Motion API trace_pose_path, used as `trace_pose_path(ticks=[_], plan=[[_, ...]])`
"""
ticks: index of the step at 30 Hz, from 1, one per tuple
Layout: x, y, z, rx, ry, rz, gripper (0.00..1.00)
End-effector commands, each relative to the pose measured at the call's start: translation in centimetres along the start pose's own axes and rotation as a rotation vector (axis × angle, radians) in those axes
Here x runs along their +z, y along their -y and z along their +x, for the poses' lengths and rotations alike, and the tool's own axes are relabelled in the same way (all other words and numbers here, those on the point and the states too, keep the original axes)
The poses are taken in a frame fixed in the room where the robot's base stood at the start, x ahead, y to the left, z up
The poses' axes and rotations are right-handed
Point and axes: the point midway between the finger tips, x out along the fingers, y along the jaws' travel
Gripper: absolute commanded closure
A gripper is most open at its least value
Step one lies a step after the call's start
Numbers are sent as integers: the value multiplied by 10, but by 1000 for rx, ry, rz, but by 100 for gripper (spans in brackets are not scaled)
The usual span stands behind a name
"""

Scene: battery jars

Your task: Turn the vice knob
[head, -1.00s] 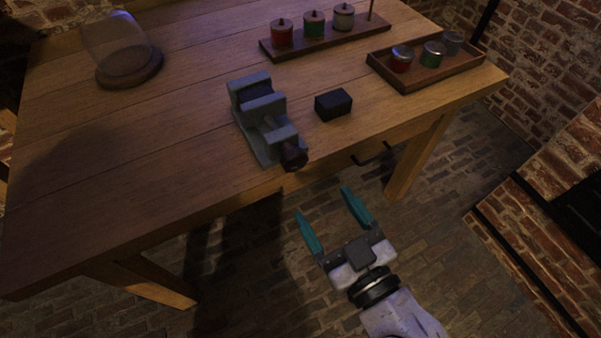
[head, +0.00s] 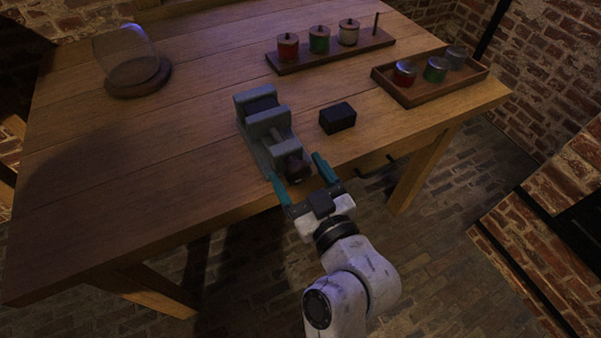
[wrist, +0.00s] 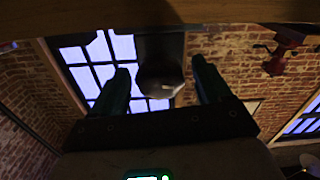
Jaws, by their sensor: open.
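The grey vice (head: 262,122) stands on the wooden table near its front edge. Its dark round knob (head: 297,168) faces the front edge. My gripper (head: 300,166) is open, with one teal finger on each side of the knob in the head view. In the wrist view the knob (wrist: 160,80) appears as a dark rounded shape between the two fingers (wrist: 160,88), with gaps on both sides. I cannot tell whether either finger touches it.
A small black box (head: 337,118) lies right of the vice. Behind it are a rack (head: 290,66) with several jars and a tray (head: 405,98) with more jars. A glass dome on a wooden base (head: 140,86) stands back left. The table's left front is clear.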

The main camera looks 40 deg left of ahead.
Motion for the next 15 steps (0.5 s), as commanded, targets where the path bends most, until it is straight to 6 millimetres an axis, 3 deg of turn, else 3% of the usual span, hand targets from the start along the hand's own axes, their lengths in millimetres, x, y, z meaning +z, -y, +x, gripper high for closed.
trace_pose_path(ticks=[5,15], plan=[[0,0,0,0,0,0,25],[0,0,0,0,0,0,58]])
